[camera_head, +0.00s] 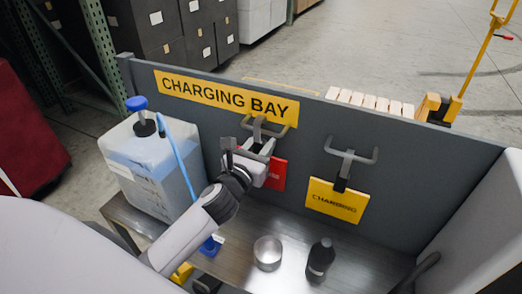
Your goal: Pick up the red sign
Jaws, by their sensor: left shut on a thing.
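The red sign (276,174) hangs at the left hook (268,130) on the grey panel, under the yellow CHARGING BAY board. Only its right part shows; my left gripper covers the rest. My left gripper (254,150) is at the top of the red sign, just below the hook, and is shut on it. The fingertips are partly hidden by the gripper body. I cannot tell whether the sign is still resting on the hook. My right gripper is not in view.
A yellow CHARGING sign (336,201) hangs from the right hook (350,156). On the metal table (230,262) stand a large clear jug (150,170) with a blue cap, a metal cup (267,253) and a dark bottle (320,258). The panel (400,170) closes off the back.

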